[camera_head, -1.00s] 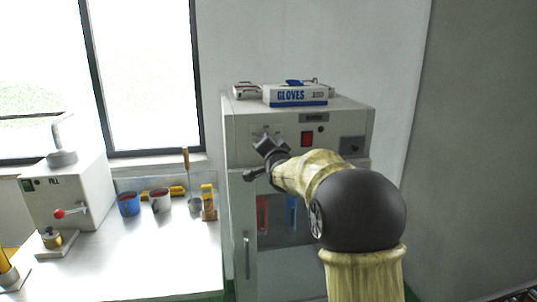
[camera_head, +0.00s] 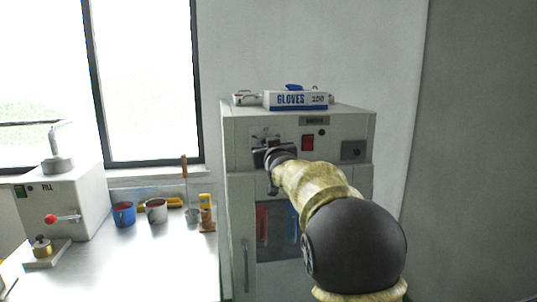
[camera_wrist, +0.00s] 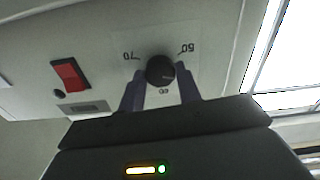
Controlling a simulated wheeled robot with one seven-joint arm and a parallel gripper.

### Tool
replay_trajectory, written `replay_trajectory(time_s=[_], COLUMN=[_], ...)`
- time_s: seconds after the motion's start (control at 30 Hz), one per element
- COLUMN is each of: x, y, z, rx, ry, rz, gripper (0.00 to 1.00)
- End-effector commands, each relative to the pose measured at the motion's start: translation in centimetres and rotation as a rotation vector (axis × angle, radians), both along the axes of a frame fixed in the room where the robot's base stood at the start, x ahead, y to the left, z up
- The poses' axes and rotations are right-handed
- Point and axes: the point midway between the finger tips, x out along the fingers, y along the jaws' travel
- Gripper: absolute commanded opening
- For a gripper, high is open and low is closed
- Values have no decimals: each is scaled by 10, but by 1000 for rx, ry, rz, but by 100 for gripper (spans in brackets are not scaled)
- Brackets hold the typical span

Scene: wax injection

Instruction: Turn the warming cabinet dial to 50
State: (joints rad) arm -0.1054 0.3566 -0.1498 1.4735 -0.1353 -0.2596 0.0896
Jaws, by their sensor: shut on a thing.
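The warming cabinet (camera_head: 347,122) is a grey box with a glass door, in the middle of the head view. Its dial (camera_wrist: 160,69) is a round black knob on a pale scale plate in the wrist view. The marks 70 (camera_wrist: 131,56), 60 (camera_wrist: 163,91) and 50 (camera_wrist: 186,48) show upside down around it. My gripper (camera_wrist: 161,84) is shut on the dial, one finger on each side. The knob's pointer is too dim to read surely. In the head view my gripper (camera_head: 266,152) is at the panel's upper left and hides the dial.
A red switch (camera_head: 308,143) is right of the dial, also seen in the wrist view (camera_wrist: 70,75). A glove box (camera_head: 297,101) lies on the cabinet top. At left, a bench (camera_head: 160,262) holds a machine (camera_head: 75,205), a blue cup (camera_head: 124,214) and other tools.

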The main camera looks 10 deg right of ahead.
Motion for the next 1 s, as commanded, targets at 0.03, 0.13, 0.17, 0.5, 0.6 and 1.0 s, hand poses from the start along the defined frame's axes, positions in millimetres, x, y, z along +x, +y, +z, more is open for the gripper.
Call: replay_trajectory(time_s=[0.03,0.13,0.17,0.5,0.6,1.0], x=[0,0,0,0,0,0], y=[2,1,1,1,1,1], z=[-5,-5,-4,-4,-4,-2], rx=[-43,-138,-167,-488,-573,-791], ry=[2,2,2,2,2,3], rz=[2,2,2,2,2,3], gripper=[11,11,11,11,11,11])
